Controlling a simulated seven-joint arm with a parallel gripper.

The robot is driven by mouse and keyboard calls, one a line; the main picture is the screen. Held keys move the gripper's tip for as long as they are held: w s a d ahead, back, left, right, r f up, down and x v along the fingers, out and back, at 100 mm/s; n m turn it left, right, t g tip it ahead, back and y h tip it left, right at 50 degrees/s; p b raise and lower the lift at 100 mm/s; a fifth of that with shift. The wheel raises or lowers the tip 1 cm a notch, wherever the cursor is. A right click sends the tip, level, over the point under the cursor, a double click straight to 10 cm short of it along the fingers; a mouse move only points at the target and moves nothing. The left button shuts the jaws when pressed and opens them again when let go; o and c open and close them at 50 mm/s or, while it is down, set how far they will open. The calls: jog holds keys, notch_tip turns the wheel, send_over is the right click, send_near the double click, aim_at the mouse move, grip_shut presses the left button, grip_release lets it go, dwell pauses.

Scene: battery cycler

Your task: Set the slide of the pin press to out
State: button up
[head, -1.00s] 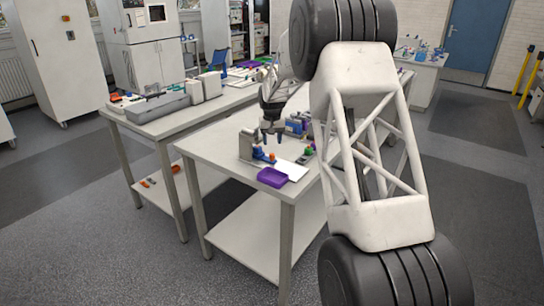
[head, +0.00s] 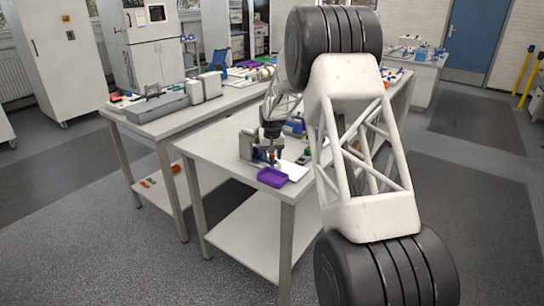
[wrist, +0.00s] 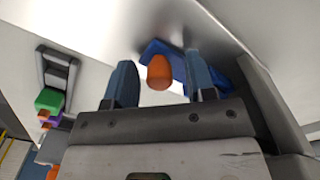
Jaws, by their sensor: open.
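The pin press (head: 246,146) is a grey block near the left end of the near bench's front part. In the wrist view its blue slide (wrist: 198,68) carries an orange knob (wrist: 159,72). My gripper (wrist: 162,80) is open, with one blue-grey finger on each side of the knob. The knob lines up between the fingertips, and I see a gap on both sides. In the head view my gripper (head: 265,152) is down at the press and covers much of the slide. I cannot tell how far the slide is out.
A purple tray (head: 272,178) lies at the bench's front edge, with a white sheet (head: 294,170) beside it. A blue item (head: 294,127) stands behind, to the right of my gripper. The wrist view shows a green block (wrist: 49,101) on a dark fixture at left.

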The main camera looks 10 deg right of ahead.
aim_at(300, 173)
grip_shut()
dwell(0.3)
jog(key=s+d, duration=0.9)
jog(key=shift+s+d, duration=0.2)
jog(key=shift+d, duration=0.1)
grip_release()
jog(key=shift+r, duration=0.1)
notch_tip(300, 173, up, 8)
dwell(0.9)
